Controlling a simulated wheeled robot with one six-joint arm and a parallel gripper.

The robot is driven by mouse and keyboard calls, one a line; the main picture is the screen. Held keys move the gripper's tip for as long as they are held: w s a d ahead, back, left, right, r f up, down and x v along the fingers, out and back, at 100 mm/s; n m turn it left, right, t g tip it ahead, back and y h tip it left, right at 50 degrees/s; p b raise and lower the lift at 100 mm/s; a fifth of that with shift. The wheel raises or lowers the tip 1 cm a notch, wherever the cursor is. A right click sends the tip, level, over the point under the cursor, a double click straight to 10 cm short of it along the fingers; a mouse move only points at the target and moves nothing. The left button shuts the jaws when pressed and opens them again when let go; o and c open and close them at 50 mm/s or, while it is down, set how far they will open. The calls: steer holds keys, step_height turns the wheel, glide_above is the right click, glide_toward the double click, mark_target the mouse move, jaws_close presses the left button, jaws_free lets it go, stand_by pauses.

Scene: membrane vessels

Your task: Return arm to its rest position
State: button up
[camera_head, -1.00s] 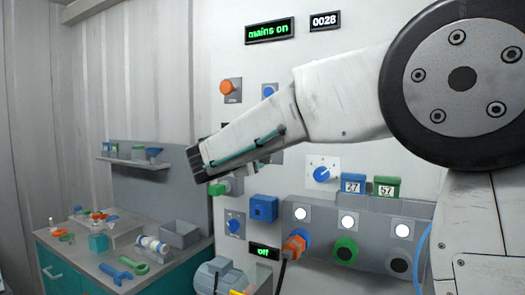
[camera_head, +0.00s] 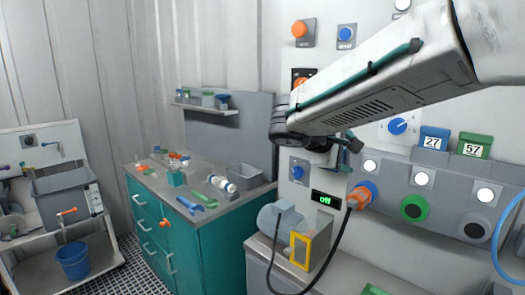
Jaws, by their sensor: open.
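My arm reaches in from the upper right of the head view, its pale forearm slanting down to the left to a dark wrist joint. My gripper (camera_head: 340,150) is small and dark and shows just under the forearm, in front of the control panel. It is open, and I see nothing held in it. The forearm and wrist hide part of the gripper, so its fingers are hard to make out.
The control panel (camera_head: 385,165) behind my arm carries an orange plug (camera_head: 360,195) with a black cable. A pump-like unit (camera_head: 290,230) stands below. A teal workbench (camera_head: 190,240) with tools is left of it, then a sink stand (camera_head: 65,195) and blue bucket (camera_head: 73,262). Grated floor lies between.

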steer(key=s+d+f+m+g+y, duration=0.1)
steer(key=s+f+m+y, duration=0.2)
steer(key=s, duration=0.8)
steer(key=s+d+f+m+g+y, duration=0.1)
steer(key=s+f+m+g+y, duration=0.1)
steer(key=s, duration=0.9)
steer(key=s+d+f+m+g+y, duration=0.2)
steer(key=s+f+m+y, duration=0.2)
steer(key=s, duration=0.7)
step_height(320, 180, down, 2)
steer(key=shift+f+m+y, duration=0.2)
steer(key=shift+m+y, duration=0.1)
steer(key=shift+y, duration=0.5)
